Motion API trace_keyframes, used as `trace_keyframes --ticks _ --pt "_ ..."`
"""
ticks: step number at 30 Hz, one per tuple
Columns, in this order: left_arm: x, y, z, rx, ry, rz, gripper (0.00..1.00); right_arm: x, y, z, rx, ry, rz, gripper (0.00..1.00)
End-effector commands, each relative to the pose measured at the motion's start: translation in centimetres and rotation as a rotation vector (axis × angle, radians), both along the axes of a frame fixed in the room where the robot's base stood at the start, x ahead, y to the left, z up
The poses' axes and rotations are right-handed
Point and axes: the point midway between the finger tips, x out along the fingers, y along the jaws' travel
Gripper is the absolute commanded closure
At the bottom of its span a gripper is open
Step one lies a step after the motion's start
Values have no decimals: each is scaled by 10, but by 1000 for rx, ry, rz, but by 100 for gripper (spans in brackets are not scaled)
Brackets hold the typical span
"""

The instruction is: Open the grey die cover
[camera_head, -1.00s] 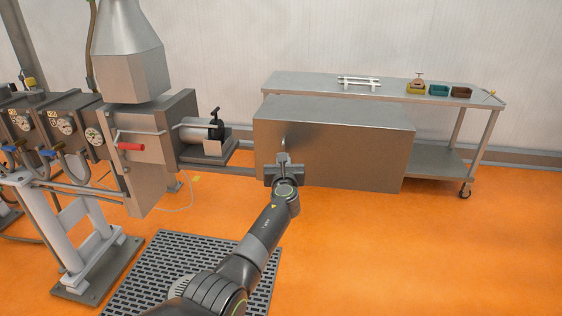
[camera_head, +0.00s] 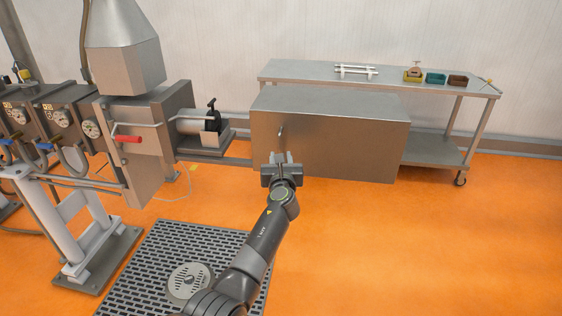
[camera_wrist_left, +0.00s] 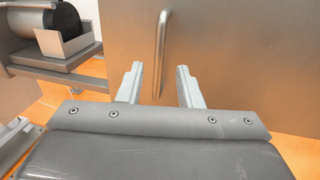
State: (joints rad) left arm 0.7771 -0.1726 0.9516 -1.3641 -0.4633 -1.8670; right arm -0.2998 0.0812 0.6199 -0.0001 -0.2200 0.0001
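The grey die cover (camera_head: 340,145) is a large box-shaped metal housing in the middle of the head view, in front of a table. Its upright bar handle (camera_head: 281,133) is on the front face near the left end. The handle also shows in the left wrist view (camera_wrist_left: 161,50). My left gripper (camera_head: 281,157) is in front of and just below the handle. In the wrist view its two fingers are apart and empty, with the handle's lower end seen in the gap between them. I see no contact with the handle. My right gripper is not in view.
The extruder block with a red-handled lever (camera_head: 130,139) stands left of the cover. A steel table (camera_head: 300,70) behind it carries a white rack (camera_head: 355,71) and small coloured trays (camera_head: 435,78). A round perforated plate (camera_head: 190,281) lies on the floor grate. Orange floor is clear at right.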

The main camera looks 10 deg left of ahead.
Motion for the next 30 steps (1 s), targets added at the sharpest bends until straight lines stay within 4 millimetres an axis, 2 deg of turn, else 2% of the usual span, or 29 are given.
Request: trace_keyframes --ticks 3,9,23,26,29,30 --pt "-15 -2 2 -3 1 1 67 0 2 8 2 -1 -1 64" --pt "-31 -5 1 -2 0 0 67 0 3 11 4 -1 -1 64" --pt "-36 -5 -1 -2 2 0 67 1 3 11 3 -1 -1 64" --pt "-39 -1 -18 -46 25 1 67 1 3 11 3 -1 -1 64" --pt "-48 10 -63 -167 85 7 67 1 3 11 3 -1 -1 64" --pt "-55 16 -87 -240 118 15 67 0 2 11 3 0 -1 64"
